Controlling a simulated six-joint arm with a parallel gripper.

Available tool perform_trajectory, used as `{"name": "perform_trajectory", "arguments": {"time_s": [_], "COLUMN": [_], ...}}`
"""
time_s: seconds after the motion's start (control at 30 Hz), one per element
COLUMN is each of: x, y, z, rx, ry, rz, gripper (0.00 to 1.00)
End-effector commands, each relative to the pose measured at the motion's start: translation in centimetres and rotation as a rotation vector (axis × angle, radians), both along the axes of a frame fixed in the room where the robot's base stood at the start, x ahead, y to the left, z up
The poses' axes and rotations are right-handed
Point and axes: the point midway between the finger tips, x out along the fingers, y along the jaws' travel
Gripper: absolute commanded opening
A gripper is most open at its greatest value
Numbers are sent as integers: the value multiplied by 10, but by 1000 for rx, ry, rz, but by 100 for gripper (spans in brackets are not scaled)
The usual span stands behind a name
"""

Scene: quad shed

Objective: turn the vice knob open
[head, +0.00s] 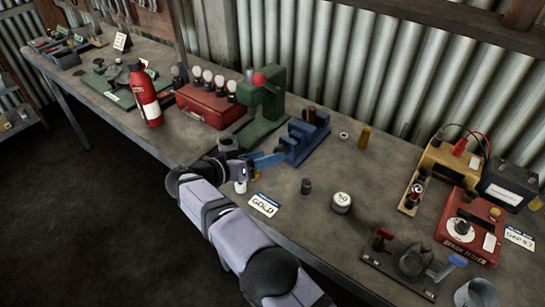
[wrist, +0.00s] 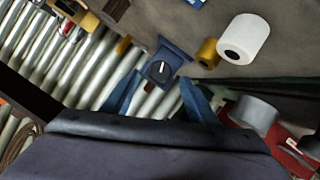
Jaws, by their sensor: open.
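The blue vice (head: 305,140) stands on the bench at the middle of the head view, with a brown piece (head: 311,114) at its top. In the wrist view the vice knob (wrist: 160,69) is a dark round dial with a white line, on a blue block. My gripper (head: 268,160) is at the near left side of the vice. In the wrist view its blue fingers (wrist: 161,82) are spread and empty, one to each side of the knob's line. I cannot tell whether they touch the knob. The knob is hidden in the head view.
A green press (head: 265,95) and a red toolbox (head: 205,105) stand left of the vice. A white cylinder (wrist: 245,38) and a brass one (wrist: 208,52) are close to my gripper. A GOLD card (head: 264,205), a dark cylinder (head: 306,186) and a round weight (head: 341,202) are in front.

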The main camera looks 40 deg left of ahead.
Motion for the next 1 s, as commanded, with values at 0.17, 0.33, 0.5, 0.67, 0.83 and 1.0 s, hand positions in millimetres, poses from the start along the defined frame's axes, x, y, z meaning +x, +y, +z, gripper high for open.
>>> {"name": "perform_trajectory", "arguments": {"time_s": [0.17, 0.33, 0.5, 0.67, 0.83, 1.0], "x": [-20, -28, -29, -29, -26, 5], "y": [4, 5, 5, 5, 5, 2], "z": [6, 10, 11, 11, 13, 39], "rx": [1, -1, -1, -1, 4, 50], "ry": [0, 0, 0, 0, -3, -50], "rz": [2, 0, 0, 0, 0, 15], "gripper": [53, 53, 53, 53, 53, 53]}}
